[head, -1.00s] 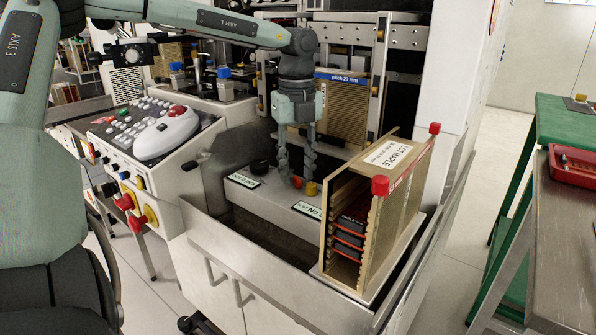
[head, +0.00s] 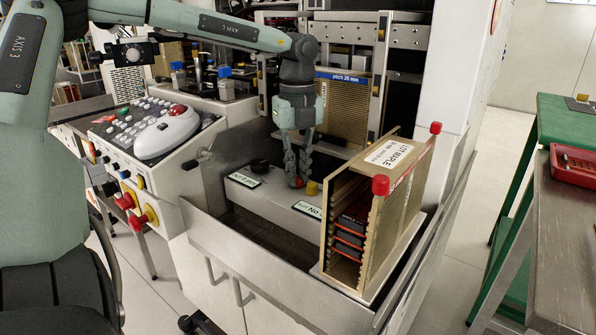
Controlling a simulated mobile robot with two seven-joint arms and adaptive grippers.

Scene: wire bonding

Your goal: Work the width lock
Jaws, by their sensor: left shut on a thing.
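My left gripper (head: 297,178) reaches down over the pale ledge (head: 268,204) of the machine. Its fingers are shut on a small red knob (head: 297,183), which shows between and just below the fingertips. The fingers hide part of this knob. A yellow knob (head: 312,188) stands just to its right, and a black knob (head: 259,166) stands to its left. Two small label plates lie on the ledge, a left one (head: 244,180) and a right one (head: 307,209). Their print is too small to read fully, so I cannot tell which knob is the width lock. My right gripper is not in view.
A wooden magazine (head: 401,205) marked LOT MAPLE, with red-edged trays inside, stands close on the right. Another slotted magazine (head: 344,108) stands behind the gripper. A control panel (head: 150,135) is at the left. A metal wall (head: 250,258) edges the front.

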